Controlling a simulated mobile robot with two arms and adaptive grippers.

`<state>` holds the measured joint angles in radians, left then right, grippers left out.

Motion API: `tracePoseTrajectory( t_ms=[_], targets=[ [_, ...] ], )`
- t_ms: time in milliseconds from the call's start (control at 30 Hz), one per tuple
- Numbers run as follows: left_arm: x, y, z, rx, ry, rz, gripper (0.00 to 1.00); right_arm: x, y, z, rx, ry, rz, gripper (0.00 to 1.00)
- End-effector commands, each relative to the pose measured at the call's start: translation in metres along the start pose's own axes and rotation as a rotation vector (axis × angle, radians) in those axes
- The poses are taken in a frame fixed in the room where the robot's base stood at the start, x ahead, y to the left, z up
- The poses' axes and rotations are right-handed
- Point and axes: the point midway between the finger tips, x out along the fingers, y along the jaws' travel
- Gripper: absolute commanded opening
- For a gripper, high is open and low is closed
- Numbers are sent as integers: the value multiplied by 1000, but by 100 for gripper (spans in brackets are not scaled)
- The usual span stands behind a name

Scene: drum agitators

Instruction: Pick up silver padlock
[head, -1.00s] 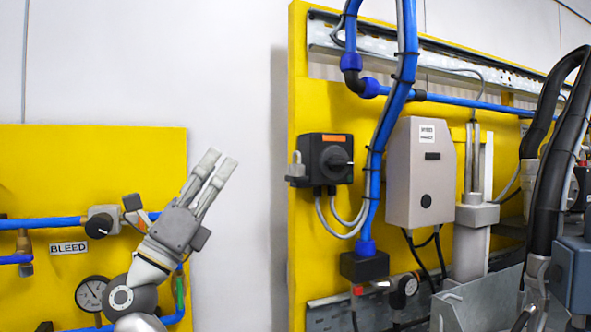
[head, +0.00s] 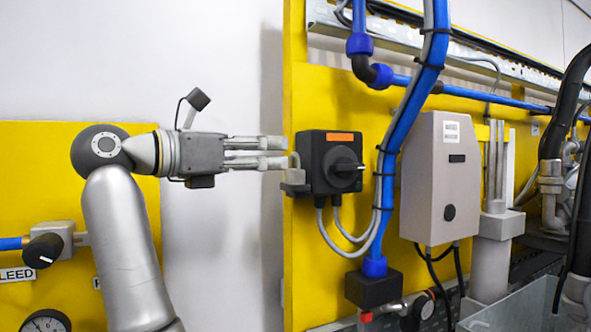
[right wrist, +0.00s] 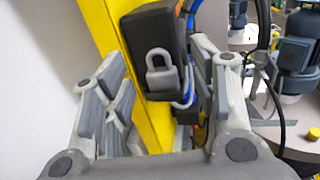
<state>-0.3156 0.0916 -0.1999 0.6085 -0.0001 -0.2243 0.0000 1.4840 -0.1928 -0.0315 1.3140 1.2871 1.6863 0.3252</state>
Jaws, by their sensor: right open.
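I cannot tell whether a finger touches the padlock. My left gripper is not in view.
The box sits near the edge of a yellow panel (head: 298,80). A blue hose (head: 405,120) and a grey box (head: 440,180) stand to its right. Grey cables (head: 335,235) loop below. White wall (head: 225,250) is bare left of the panel.

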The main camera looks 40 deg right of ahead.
Motion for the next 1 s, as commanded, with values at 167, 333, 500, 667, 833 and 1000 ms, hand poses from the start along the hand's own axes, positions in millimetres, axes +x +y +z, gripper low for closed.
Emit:
tracePoseTrajectory(
  t_ms=[167,333,500,667,833,1000],
  targets=[
    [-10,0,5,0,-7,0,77,15,-1,3,-2,0,-3,54],
    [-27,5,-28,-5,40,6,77,39,-4,6,-1,-2,-3,54],
    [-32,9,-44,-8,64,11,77,55,-4,4,-2,-2,-2,54],
    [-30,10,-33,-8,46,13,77,56,-3,2,-2,-2,0,54],
    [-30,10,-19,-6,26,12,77,56,-3,2,-2,-1,0,42],
    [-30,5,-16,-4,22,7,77,56,-3,2,-2,-1,-1,20]
  ],
)
